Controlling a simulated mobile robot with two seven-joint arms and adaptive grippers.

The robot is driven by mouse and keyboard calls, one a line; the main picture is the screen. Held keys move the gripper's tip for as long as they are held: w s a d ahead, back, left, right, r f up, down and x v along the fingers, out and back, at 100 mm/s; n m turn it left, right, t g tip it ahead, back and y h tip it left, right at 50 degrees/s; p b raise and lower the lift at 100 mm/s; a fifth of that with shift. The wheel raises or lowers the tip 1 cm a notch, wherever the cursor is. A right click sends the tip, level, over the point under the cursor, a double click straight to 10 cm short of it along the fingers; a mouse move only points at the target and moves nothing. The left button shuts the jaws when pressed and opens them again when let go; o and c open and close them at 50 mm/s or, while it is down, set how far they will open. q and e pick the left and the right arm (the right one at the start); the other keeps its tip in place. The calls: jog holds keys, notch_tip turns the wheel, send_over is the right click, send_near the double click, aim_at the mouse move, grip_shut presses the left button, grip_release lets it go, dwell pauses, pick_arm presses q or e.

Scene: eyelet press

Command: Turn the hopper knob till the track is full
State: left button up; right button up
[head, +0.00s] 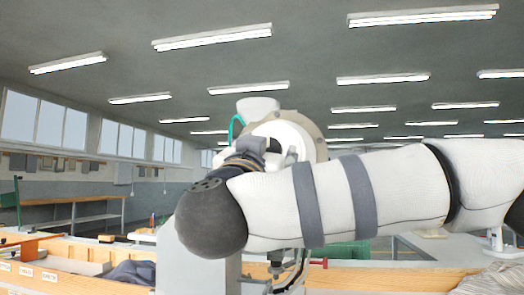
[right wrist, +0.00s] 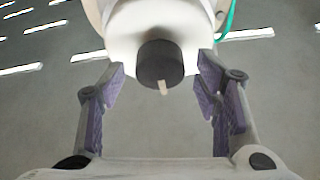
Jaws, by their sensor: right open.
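The hopper knob (right wrist: 158,62) is a dark round knob on a white housing (right wrist: 120,30) in the right wrist view. A pale pointer mark sits on its lower front, pointing down. My right gripper (right wrist: 161,80) is open, with one purple-padded finger on each side of the knob and a gap on both sides. In the head view the white hopper (head: 258,105) and its round drum (head: 302,130) stand behind my right arm, which hides the knob and much of the press. I cannot make out the track in either view. My left gripper is not in view.
A green tube (head: 234,128) curves beside the hopper. A wooden bench with bins (head: 75,275) lies at lower left, with dark cloth (head: 132,272) on it. Another worktable (head: 430,248) stands at right. A workbench (head: 75,203) runs along the far left wall.

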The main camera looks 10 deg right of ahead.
jog(key=shift+w, duration=0.2)
jog(key=c, duration=1.1)
jog(key=shift+m, duration=0.4)
